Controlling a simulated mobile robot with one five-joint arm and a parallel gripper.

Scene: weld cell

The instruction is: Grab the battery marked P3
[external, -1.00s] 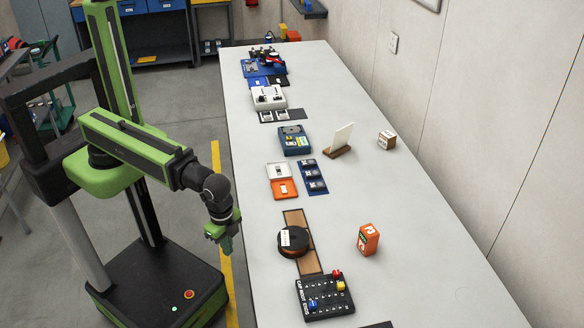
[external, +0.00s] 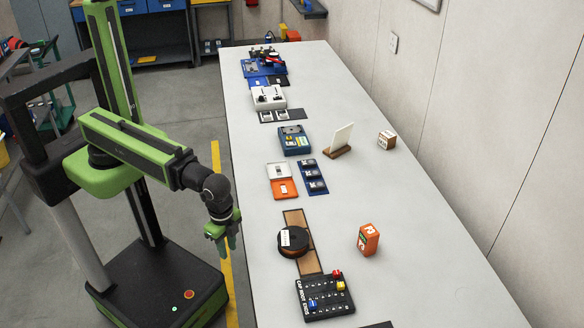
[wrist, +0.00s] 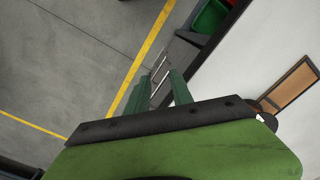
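An orange block-shaped battery (external: 369,240) with white markings stands upright on the right part of the bench, right of the dark spool. Its marking looks like P3 but is too small to read surely. My gripper (external: 228,249) hangs pointing down beside the bench's left edge, left of the spool and well away from the orange battery. In the wrist view my gripper (wrist: 160,76) shows two green fingers apart with nothing between them. The battery is not in the wrist view.
The long white bench (external: 400,290) has free room around the battery. Blue and orange trays, a white card on a stand (external: 340,138) and a small box (external: 386,139) stand farther back.

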